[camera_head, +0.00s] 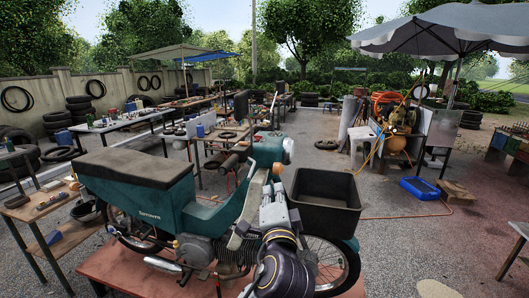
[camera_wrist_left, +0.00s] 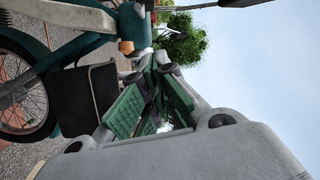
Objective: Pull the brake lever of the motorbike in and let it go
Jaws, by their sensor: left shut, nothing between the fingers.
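The teal motorbike (camera_head: 135,215) stands on a reddish platform, its seat to the left and its handlebar end near the middle of the head view. In the left wrist view, the green-padded fingers of this gripper (camera_wrist_left: 160,66) are shut and empty. Their tips are close to the handlebar area and an orange indicator (camera_wrist_left: 126,47); I cannot tell whether they touch. The brake lever cannot be made out in either view. My right gripper is not in view.
The black box (camera_head: 322,215) on the bike's front is right beside my left arm. The reddish platform (camera_head: 115,272) lies under the bike. Worktables and tyres stand at left and behind. A compressor (camera_head: 397,143) and a blue tray (camera_head: 420,188) are at right, with open ground between.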

